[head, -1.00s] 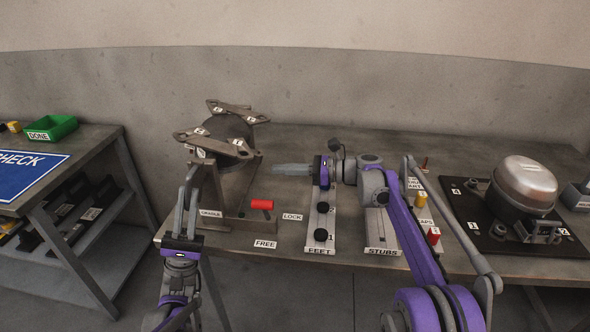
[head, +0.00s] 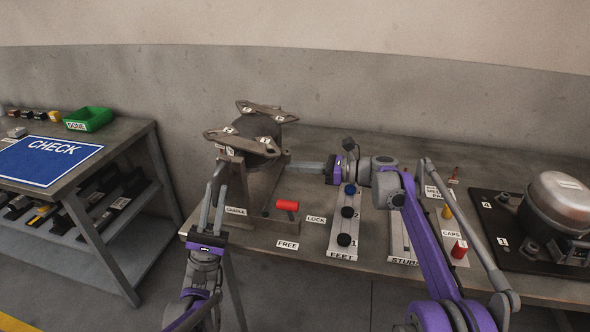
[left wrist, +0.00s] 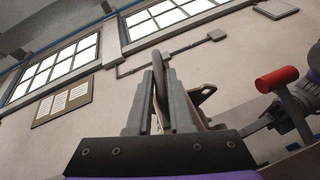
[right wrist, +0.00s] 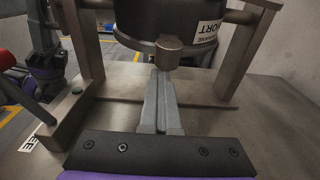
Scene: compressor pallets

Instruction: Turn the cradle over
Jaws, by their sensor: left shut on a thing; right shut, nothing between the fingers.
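The cradle (head: 268,199) is a grey metal frame on the bench, holding a dark compressor (head: 253,148) with its labelled foot plates (head: 240,143) on top. My left gripper (head: 220,172) is at the cradle's left side, shut on a thin dark rounded part (left wrist: 158,88), seen nearly edge-on in the left wrist view; it looks like a cradle wheel. My right gripper (head: 302,168) is shut and empty at the cradle's right side. In the right wrist view its fingertips (right wrist: 162,74) are just before or touching a knob (right wrist: 168,52) below the compressor body; I cannot tell which.
A red-handled lever (head: 287,205) stands at the cradle's front, near the LOCK (head: 315,219) and FREE (head: 287,245) labels. The feet strip (head: 342,254) and stubs strip (head: 402,255) lie right. Another compressor (head: 556,205) stands far right. A side table holds a green bin (head: 90,119).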

